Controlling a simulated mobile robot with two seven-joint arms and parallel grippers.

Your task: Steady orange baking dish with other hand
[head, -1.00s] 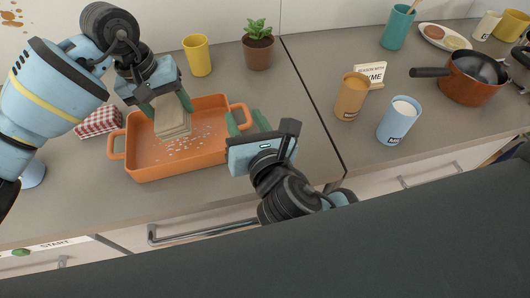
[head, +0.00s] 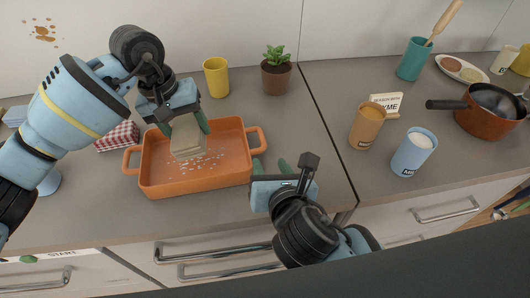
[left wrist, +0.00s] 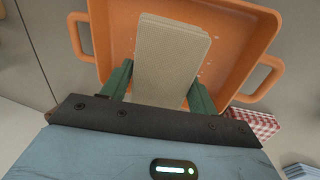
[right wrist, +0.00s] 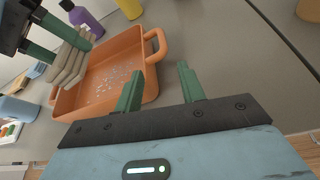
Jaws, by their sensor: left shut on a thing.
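The orange baking dish (head: 220,172) stands on the counter with white bits scattered on its floor. It also shows in the left wrist view (left wrist: 240,40) and the right wrist view (right wrist: 120,60). My left gripper (head: 187,122) is shut on a stack of beige sheets (head: 188,140), held over the dish. The layered stack also shows in the right wrist view (right wrist: 72,62). My right gripper (head: 271,168) is open and empty, just in front of the dish's right handle (head: 258,138). Its two fingers stand apart in the right wrist view (right wrist: 160,88), with the dish beyond them.
A yellow cup (head: 216,78) and a potted plant (head: 276,75) stand behind the dish. A red checked cloth (head: 117,136) lies at its left. An orange cup (head: 366,127) and a blue cup (head: 411,153) stand right. Counter between dish and cups is clear.

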